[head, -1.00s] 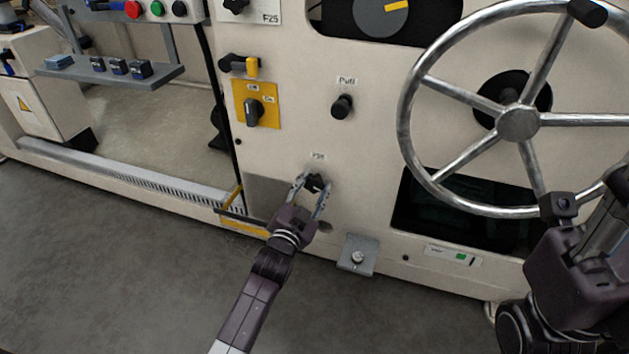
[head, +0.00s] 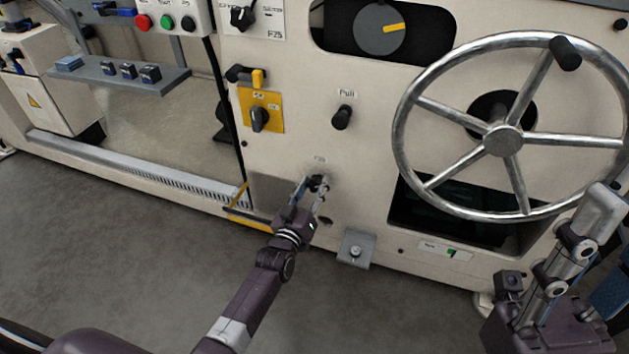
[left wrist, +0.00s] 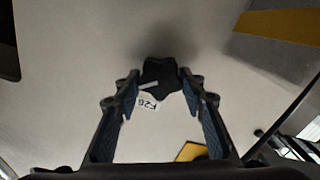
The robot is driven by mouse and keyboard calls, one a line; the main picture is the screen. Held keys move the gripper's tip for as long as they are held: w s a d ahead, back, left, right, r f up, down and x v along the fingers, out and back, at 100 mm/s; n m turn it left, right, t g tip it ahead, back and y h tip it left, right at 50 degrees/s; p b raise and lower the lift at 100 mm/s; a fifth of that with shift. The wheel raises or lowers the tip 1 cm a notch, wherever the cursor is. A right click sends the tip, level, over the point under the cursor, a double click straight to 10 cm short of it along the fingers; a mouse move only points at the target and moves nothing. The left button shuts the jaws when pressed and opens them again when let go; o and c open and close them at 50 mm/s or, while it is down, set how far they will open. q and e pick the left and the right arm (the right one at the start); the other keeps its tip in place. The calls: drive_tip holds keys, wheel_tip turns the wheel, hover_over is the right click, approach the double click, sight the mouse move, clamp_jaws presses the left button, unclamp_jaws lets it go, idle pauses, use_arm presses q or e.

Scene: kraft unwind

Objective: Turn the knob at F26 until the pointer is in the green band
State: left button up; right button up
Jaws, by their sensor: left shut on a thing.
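The dark lobed knob (left wrist: 160,75) at F26 sits on the cream machine panel, with a light mark on its face and the F26 label beside it in the left wrist view. In the head view the knob (head: 316,183) is partly hidden by my left gripper (head: 314,186), whose fingers are closed on its two sides. A small white gauge strip (head: 432,246) on the lower panel has a green patch with a dark mark at it; it is too small to tell exactly where the pointer stands. My right gripper (head: 575,270) is partly in view at lower right, holding nothing visible.
A large handwheel (head: 502,141) stands out at the right. A black Pull knob (head: 342,117) and a yellow-plated switch (head: 259,117) are above F26. A grey bracket (head: 356,250) juts out below right. The grey floor (head: 110,260) is clear at left.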

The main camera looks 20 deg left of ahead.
use_arm(q)
drive_tip(key=shift+f+n+p, duration=0.1)
drive_tip(key=shift+n+p, duration=0.25)
drive_tip(key=shift+n, duration=1.15)
drive_tip(key=shift+a, duration=0.1)
drive_tip(key=o, duration=1.2)
drive_tip(key=s, duration=1.2)
drive_tip(key=shift+a, duration=0.2)
